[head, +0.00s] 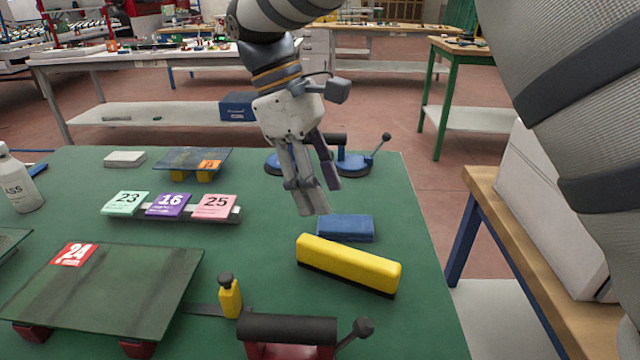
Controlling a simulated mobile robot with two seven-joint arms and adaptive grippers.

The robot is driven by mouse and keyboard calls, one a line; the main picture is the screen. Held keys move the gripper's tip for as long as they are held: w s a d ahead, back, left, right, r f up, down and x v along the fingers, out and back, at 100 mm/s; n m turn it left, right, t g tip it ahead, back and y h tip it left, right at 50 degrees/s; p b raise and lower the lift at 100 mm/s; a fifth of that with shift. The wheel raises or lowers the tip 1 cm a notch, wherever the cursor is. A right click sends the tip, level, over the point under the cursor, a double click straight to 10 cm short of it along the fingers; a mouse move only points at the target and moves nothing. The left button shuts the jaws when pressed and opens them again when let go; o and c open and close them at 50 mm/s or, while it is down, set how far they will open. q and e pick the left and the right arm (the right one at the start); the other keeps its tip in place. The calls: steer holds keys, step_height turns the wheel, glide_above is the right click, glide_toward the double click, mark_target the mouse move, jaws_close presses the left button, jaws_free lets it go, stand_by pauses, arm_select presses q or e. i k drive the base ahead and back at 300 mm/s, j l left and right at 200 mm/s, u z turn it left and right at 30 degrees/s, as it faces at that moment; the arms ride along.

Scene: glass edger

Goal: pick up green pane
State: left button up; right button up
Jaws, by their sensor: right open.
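A dark green, see-through pane (110,300) with a red "24" label lies flat on red supports at the lower left of the green table (270,230). A smaller blue-grey pane (185,158) with an orange label lies on yellow supports farther back. Part of another greenish pane (8,240) shows at the left edge. My right gripper (321,198) points down, open and empty, near a blue block (345,228), well right of the panes. My left gripper is out of view.
A rack holds green, purple and pink cards (170,206). A yellow bar (348,265), a small yellow bottle (229,297) and a red-based suction lifter (288,335) stand at the front. A blue-based lifter (352,163) is behind my gripper. A white bottle (18,180) stands left.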

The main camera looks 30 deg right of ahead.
mark_target(125, 291)
steer(key=k+j, duration=0.65)
steer(key=k, duration=0.25)
